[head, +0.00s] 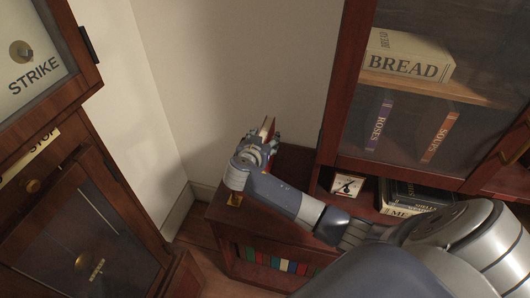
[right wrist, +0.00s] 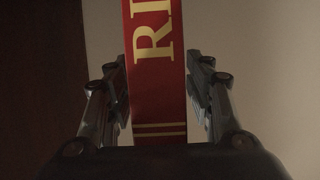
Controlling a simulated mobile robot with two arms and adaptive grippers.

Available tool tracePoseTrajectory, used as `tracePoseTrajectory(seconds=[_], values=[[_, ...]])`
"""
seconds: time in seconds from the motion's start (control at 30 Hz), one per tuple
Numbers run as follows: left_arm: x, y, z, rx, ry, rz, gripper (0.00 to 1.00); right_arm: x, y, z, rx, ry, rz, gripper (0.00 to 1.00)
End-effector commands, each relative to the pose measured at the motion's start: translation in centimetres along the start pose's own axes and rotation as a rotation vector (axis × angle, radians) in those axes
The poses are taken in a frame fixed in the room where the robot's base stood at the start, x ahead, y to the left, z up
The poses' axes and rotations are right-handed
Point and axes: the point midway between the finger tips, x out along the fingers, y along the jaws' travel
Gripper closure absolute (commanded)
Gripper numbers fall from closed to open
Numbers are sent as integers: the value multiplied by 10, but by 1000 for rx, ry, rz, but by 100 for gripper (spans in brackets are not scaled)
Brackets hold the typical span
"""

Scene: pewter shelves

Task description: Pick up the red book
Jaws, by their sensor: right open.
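The red book (right wrist: 155,95) has gold letters and gold bands on its spine. In the right wrist view its spine runs between the two fingers of my right gripper (right wrist: 159,70), with a narrow gap on each side. The fingers are open. In the head view my right gripper (head: 263,142) is over the low wooden cabinet, with a thin upright part of the book (head: 267,126) showing between the fingers. The hand hides the rest of the book. My left gripper is not in view.
The low cabinet (head: 222,212) has several coloured books (head: 270,262) on its lower shelf. A glass-fronted bookcase (head: 335,110) stands to the right, with a small clock (head: 347,185) below its glass. A tall clock case (head: 100,170) stands at the left. Pale walls meet behind.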

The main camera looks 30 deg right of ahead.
Motion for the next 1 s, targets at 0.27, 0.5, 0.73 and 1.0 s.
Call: tracePoseTrajectory(seconds=[0.27, 0.5, 0.73, 1.0], values=[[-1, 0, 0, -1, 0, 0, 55, 9, 0, 1, -1, -2, 0, 52], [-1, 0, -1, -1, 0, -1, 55, 8, 0, 1, -1, -2, 0, 90], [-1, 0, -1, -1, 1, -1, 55, 8, 0, 1, -1, -2, 0, 100], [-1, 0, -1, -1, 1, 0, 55, 8, 0, -2, 1, 2, -1, 100]])
